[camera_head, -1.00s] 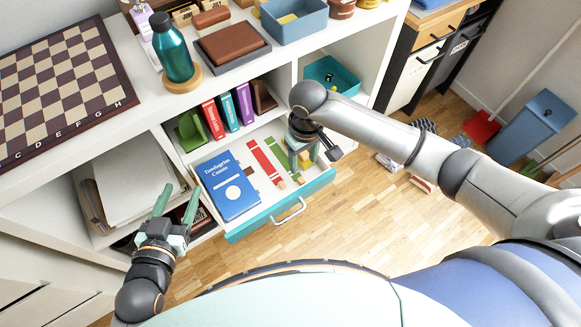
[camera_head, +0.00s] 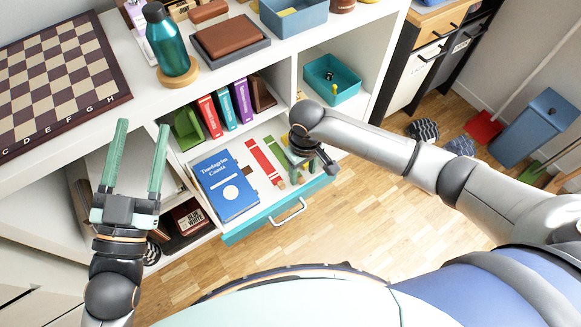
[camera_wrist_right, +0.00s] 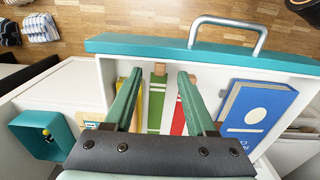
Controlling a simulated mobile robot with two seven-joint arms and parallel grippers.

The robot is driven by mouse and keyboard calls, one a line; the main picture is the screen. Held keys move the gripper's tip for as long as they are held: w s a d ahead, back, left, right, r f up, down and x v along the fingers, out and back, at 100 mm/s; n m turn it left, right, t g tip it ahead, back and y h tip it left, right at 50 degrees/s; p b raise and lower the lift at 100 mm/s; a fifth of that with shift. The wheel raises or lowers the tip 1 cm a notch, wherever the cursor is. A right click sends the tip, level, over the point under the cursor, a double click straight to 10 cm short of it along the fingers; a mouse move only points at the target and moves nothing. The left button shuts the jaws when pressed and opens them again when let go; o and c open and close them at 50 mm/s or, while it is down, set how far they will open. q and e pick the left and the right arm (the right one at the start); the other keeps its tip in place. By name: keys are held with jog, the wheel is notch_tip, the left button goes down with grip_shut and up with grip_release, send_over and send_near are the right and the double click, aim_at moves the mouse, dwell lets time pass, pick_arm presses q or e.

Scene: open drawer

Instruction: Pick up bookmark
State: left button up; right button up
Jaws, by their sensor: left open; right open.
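The open drawer (camera_head: 262,223) has a teal front with a metal handle. In it lie a red bookmark-like strip (camera_head: 262,160) and a green strip (camera_head: 275,152), both with tan ends. The right wrist view shows the red strip (camera_wrist_right: 178,118), the green strip (camera_wrist_right: 155,105) and a yellow strip (camera_wrist_right: 137,100), partly covered by a finger. My right gripper (camera_head: 314,168) is open above the drawer's right part; in the wrist view its fingers (camera_wrist_right: 160,74) straddle the green strip's tan end. Whether they touch it is unclear. My left gripper (camera_head: 143,125) is open and empty, left of the drawer.
A blue book (camera_head: 226,187) fills the drawer's left part. Upright books (camera_head: 226,108) stand behind it. A teal bin (camera_head: 332,79) sits in the shelf to the right. A bottle (camera_head: 168,42) and chessboard (camera_head: 55,80) are on top. The floor in front is clear.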

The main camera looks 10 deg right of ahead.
aim_at(302, 181)
pick_arm(q)
jog(key=s+r+m+t+h, duration=0.1)
jog(key=s+r+h, duration=0.1)
jog(key=r, duration=0.2)
jog(key=s+r+m+t+h+b, duration=0.1)
jog(key=r+m+h, duration=0.1)
jog(key=r, duration=0.1)
jog(key=shift+s+d+r+m+h, duration=0.3)
jog(key=shift+s+d+r, duration=0.1)
pick_arm(e)
notch_tip(302, 181, down, 3)
jog(key=shift+f, duration=0.1)
grip_shut()
